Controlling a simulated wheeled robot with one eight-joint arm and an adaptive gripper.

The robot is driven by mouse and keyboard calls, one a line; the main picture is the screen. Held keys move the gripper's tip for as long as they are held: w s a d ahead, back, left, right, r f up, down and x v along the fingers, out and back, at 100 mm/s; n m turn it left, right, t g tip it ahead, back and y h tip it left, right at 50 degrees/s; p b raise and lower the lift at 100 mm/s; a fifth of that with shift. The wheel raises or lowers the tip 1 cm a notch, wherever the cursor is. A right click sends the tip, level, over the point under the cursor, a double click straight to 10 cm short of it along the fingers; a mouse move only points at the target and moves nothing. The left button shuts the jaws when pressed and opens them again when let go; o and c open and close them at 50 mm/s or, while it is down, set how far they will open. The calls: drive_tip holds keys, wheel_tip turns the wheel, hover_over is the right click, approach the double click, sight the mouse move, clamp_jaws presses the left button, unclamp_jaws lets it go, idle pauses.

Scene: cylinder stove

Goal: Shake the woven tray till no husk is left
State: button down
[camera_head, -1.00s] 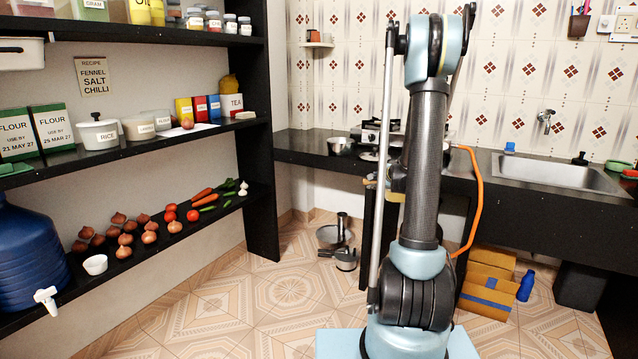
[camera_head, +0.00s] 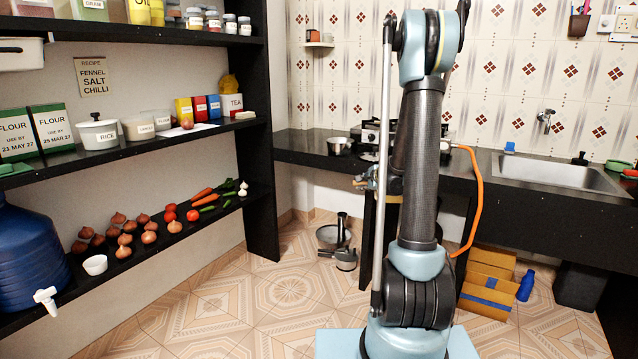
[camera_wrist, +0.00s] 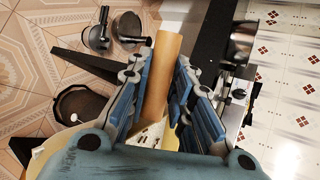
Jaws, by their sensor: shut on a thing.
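My gripper (camera_wrist: 162,62) fills the middle of the wrist view, its two blue-grey jointed fingers either side of a smooth tan cylinder (camera_wrist: 163,68). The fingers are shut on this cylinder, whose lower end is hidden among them. In the head view, my gripper is mostly hidden behind my arm; only a small part shows left of it. I cannot make out a woven tray or any husk for certain. A pale tan piece (camera_wrist: 48,146) shows beside the gripper at the lower left of the wrist view, too covered to identify.
The dark counter (camera_head: 312,151) carries a steel pot (camera_head: 341,146) and a stove (camera_head: 372,133); a sink (camera_head: 560,172) is at right. Pans (camera_head: 345,259) and cardboard boxes (camera_head: 488,292) stand on the floor. A full shelf (camera_head: 258,120) is at left. Tiled floor between is clear.

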drive_tip(key=shift+d, duration=0.1)
drive_tip(key=shift+w+d, duration=0.3)
drive_tip(key=shift+d, duration=0.5)
drive_tip(key=shift+w+d, duration=0.25)
drive_tip(key=shift+d, duration=0.5)
drive_tip(key=shift+w+d, duration=0.3)
drive_tip(key=shift+d, duration=0.5)
drive_tip(key=shift+s+a, duration=0.25)
drive_tip(key=shift+a, duration=0.55)
drive_tip(key=shift+s+a, duration=0.3)
drive_tip(key=shift+a, duration=0.5)
drive_tip(key=shift+s+a, duration=0.25)
drive_tip(key=shift+a, duration=0.55)
drive_tip(key=shift+w+d, duration=0.25)
drive_tip(key=shift+d, duration=0.55)
drive_tip(key=shift+w+d, duration=0.25)
drive_tip(key=shift+d, duration=0.55)
drive_tip(key=shift+w+d, duration=0.25)
drive_tip(key=shift+d, duration=0.55)
